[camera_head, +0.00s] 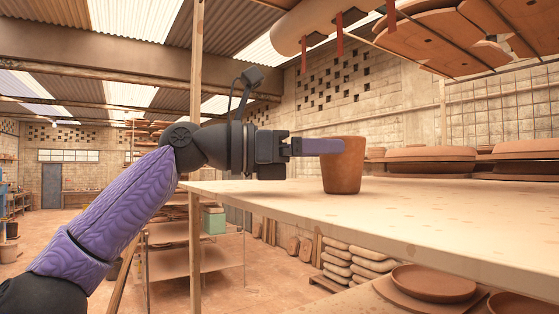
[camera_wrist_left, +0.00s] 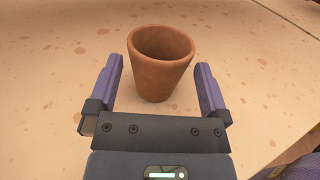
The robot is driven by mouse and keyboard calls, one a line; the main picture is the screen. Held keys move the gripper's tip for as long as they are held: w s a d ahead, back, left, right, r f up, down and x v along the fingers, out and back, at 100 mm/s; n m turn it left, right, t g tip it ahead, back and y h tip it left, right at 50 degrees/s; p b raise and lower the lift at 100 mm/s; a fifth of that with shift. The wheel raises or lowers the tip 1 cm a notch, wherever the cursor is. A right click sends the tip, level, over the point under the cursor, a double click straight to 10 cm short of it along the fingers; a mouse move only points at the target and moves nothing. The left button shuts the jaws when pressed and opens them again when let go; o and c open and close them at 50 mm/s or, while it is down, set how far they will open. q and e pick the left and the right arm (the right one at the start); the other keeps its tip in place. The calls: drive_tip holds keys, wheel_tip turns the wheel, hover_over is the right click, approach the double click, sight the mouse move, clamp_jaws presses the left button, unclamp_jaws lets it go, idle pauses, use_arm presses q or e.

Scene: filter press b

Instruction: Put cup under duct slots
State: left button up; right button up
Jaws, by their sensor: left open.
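A brown clay cup (camera_head: 342,172) stands upright on a pale shelf board (camera_head: 420,215) in the head view. My left gripper (camera_head: 325,146) comes in from the left, level with the cup's upper part. In the left wrist view the cup (camera_wrist_left: 160,66) stands between the two purple fingers of my open left gripper (camera_wrist_left: 162,75), with a gap on each side. The duct (camera_head: 322,20) hangs above and a little left of the cup, with dark slots and red strips on its underside. My right gripper is not in view.
Stacked clay plates (camera_head: 430,155) stand on the board behind and right of the cup. A wooden post (camera_head: 196,90) rises at the board's left end. Round boards (camera_head: 450,40) hang overhead at right. The board in front of the cup is clear.

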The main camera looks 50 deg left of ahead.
use_arm(q)
drive_tip(key=b+v, duration=0.2)
drive_tip(key=v, duration=0.5)
drive_tip(key=shift+s+a+f, duration=0.1)
drive_tip(key=shift+s+f, duration=0.05)
drive_tip(key=shift+s, duration=0.05)
drive_tip(key=shift+s+a, duration=0.2)
drive_tip(key=shift+s, duration=0.15)
